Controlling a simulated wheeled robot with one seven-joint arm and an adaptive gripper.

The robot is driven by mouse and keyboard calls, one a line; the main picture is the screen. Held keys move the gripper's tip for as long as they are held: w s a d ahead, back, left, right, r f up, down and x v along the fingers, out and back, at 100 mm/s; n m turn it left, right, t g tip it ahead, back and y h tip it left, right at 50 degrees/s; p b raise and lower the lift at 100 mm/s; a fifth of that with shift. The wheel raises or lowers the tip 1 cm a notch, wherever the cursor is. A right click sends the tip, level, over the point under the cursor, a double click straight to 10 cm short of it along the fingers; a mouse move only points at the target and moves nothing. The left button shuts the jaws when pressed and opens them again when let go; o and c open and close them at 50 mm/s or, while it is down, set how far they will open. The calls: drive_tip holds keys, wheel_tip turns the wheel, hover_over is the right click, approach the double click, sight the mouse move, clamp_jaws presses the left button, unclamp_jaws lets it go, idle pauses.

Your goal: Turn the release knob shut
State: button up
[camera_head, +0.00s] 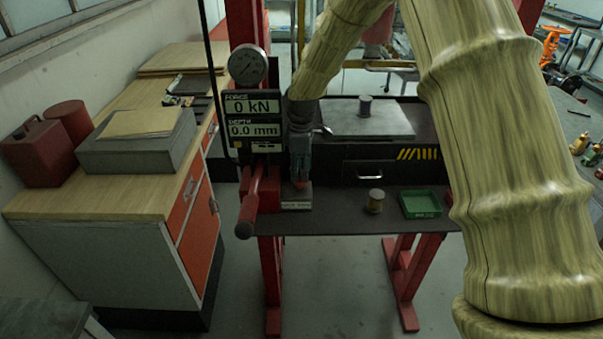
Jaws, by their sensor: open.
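My gripper (300,177) points down at the left front of the press, just right of the red pump lever (250,205). By its outline it is open, though its fingers are small and dark here. Directly below it is a small grey block (296,197) with a pale label on its front. A bit of red shows at the fingertips, which may be the release knob; my gripper covers most of it. I cannot tell whether the fingers touch it or how far the knob is turned.
A gauge (247,65) and a display (253,121) reading 0 kN and 0.0 mm stand left of my arm. A small cylinder (375,201) and green tray (420,204) sit on the dark shelf (340,222). A plate (366,124) lies behind; a wooden-topped cabinet (130,196) stands left.

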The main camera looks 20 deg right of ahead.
sight(301, 184)
drive_tip(key=shift+s+f+p, duration=0.15)
drive_tip(key=shift+f+p, duration=0.2)
drive_tip(key=shift+f, duration=1.35)
drive_tip(key=shift+c, duration=0.5)
drive_tip(key=c, duration=0.6)
